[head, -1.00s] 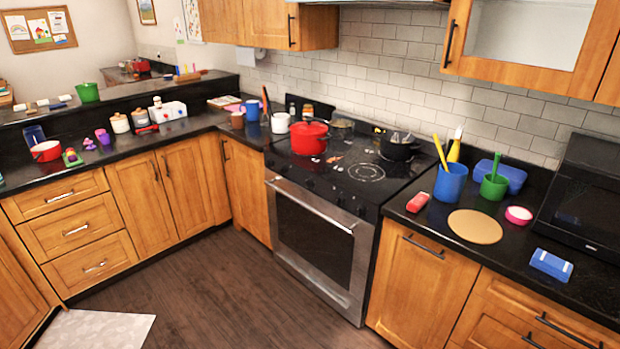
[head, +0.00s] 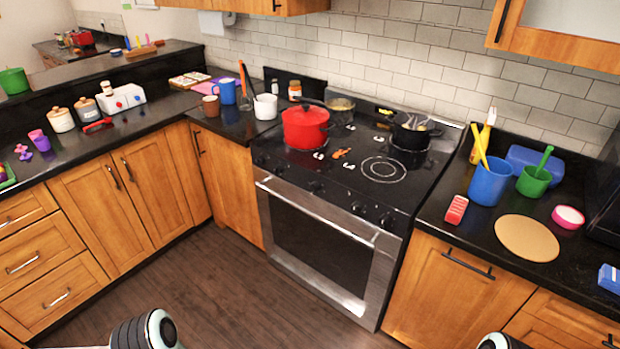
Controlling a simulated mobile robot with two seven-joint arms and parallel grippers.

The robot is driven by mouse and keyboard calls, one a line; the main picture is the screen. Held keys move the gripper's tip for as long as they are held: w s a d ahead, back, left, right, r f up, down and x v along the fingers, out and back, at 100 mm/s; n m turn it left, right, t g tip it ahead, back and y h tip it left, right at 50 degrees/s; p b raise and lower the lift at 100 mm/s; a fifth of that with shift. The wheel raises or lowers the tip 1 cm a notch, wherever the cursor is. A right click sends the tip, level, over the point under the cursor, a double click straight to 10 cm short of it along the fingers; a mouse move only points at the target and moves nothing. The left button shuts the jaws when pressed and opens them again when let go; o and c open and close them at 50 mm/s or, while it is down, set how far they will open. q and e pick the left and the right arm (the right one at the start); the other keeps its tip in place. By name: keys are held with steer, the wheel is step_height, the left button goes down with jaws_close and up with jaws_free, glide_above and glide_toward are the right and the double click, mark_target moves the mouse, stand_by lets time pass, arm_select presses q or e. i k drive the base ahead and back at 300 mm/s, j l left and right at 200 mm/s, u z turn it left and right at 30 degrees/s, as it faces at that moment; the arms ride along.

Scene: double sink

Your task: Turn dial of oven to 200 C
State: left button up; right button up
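The oven (head: 330,240) stands in the middle of the head view, with a black glass door in a steel frame and a steel handle. Several dark dials (head: 316,187) sit in a row on its black front panel, above the handle. Their markings are too small to read. The door is shut. Parts of my arms show at the bottom edge, one left of centre and one right of centre. Neither gripper is in the picture, so nothing of mine touches the dials.
A red pot (head: 305,128) and a black pan (head: 411,134) stand on the cooktop. A blue cup (head: 489,182), a green cup (head: 534,181) and a round tan board (head: 527,238) are on the right counter. The wooden floor (head: 210,285) before the oven is clear.

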mark_target(315, 187)
steer(key=i+j+z, duration=0.15)
steer(key=i+j, duration=0.25)
steer(key=i+j+z, duration=0.15)
steer(key=i+j, duration=0.25)
steer(key=j, duration=0.2)
